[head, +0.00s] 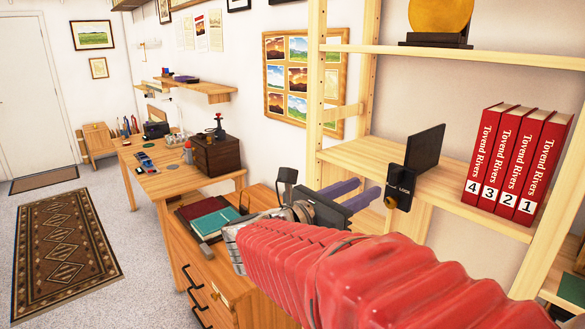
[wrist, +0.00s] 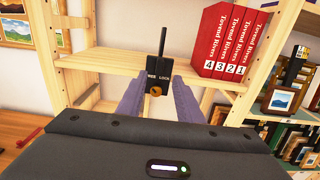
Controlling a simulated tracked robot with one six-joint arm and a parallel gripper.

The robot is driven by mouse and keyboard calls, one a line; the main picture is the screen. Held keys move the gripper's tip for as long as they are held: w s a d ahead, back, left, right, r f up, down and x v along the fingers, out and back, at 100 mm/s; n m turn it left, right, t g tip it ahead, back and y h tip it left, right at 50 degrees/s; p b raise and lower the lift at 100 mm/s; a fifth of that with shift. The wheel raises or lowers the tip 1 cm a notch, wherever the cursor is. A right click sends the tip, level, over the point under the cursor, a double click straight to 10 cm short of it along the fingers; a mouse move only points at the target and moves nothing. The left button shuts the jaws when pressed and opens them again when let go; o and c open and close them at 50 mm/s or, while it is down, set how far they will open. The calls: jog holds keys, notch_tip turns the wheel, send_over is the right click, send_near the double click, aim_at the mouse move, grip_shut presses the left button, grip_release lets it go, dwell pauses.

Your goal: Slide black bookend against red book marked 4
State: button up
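The black bookend (head: 424,148) stands upright on the wooden shelf, with a block and a brass knob at its front edge marked LOCK. The red book marked 4 (head: 482,150) is the leftmost of a red row at right, with bare shelf between it and the bookend. My gripper (head: 369,187) has two purple fingers spread apart, just in front of the bookend's block. In the wrist view, the bookend (wrist: 158,73) shows between and beyond the fingertips of my gripper (wrist: 158,84). I cannot tell if they touch it. The book marked 4 (wrist: 209,42) is to the right.
Red books marked 3, 2 and 1 (head: 541,165) stand beside book 4. A shelf post (head: 314,90) rises left of the bookend, and an upper shelf (head: 470,54) holds a gold disc. A wooden cabinet (head: 225,275) with books on top stands at lower left.

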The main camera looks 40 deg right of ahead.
aim_at(392, 174)
jog(key=shift+w+d, duration=0.2)
jog(key=shift+d, duration=1.8)
jog(key=shift+w+d, duration=0.15)
jog(key=shift+d, duration=1.9)
jog(key=shift+w+d, duration=0.2)
jog(key=shift+d, duration=1.8)
jog(key=shift+c, duration=0.2)
grip_shut()
